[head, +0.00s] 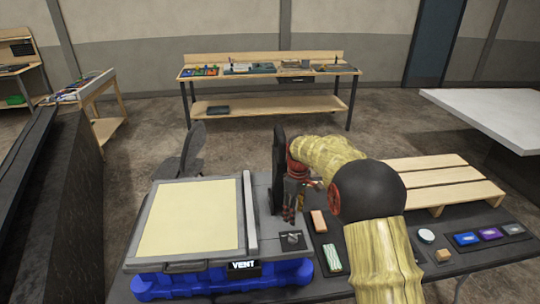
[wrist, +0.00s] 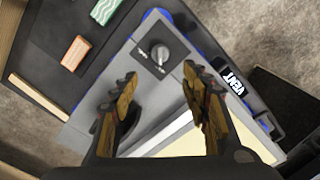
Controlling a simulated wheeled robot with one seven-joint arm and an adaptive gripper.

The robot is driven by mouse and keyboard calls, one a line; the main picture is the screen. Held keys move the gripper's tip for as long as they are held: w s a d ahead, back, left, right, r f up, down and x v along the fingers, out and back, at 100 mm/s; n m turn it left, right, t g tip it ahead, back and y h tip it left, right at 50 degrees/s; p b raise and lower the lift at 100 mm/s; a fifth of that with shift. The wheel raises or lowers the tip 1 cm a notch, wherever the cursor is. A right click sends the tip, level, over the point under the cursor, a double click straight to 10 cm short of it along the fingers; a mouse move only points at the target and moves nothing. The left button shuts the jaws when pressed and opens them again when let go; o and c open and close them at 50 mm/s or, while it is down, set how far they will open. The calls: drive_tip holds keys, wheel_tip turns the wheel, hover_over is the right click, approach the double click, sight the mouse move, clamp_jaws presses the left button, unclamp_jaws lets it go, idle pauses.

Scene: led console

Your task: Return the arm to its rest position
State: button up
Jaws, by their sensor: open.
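My arm reaches in from the front right in the head view, with yellow, wood-like links and a black round joint. My gripper (head: 290,200) points down over the right part of a grey console (head: 262,220). In the wrist view my gripper (wrist: 160,75) is open, its two fingers apart with nothing between them. A small dial (wrist: 160,53) on a dark plate shows just beyond the fingertips. The dial (head: 292,238) also shows in the head view, in front of my gripper. The fingers look apart from the dial.
The console has a pale yellow panel (head: 190,218), a "VENT" label (head: 244,265) and a blue base (head: 160,285). An orange block (head: 319,221) and a green striped block (head: 332,258) lie right of it. A wooden pallet (head: 440,180) and several small items are farther right.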

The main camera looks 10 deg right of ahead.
drive_tip(key=s+r+m+t+b, duration=0.2)
drive_tip(key=s+r+m, duration=0.1)
drive_tip(key=s, duration=1)
drive_tip(key=s+r+m+t+b, duration=0.1)
drive_tip(key=s+r+m+b, duration=0.2)
drive_tip(key=s, duration=1.1)
drive_tip(key=s+r+m+t+b, duration=0.2)
drive_tip(key=s+r+m+b, duration=0.1)
drive_tip(key=s, duration=1.1)
drive_tip(key=shift+r+t, duration=0.3)
drive_tip(key=shift+r, duration=0.1)
drive_tip(key=shift+w+d, duration=0.1)
drive_tip(key=shift+c, duration=0.4)
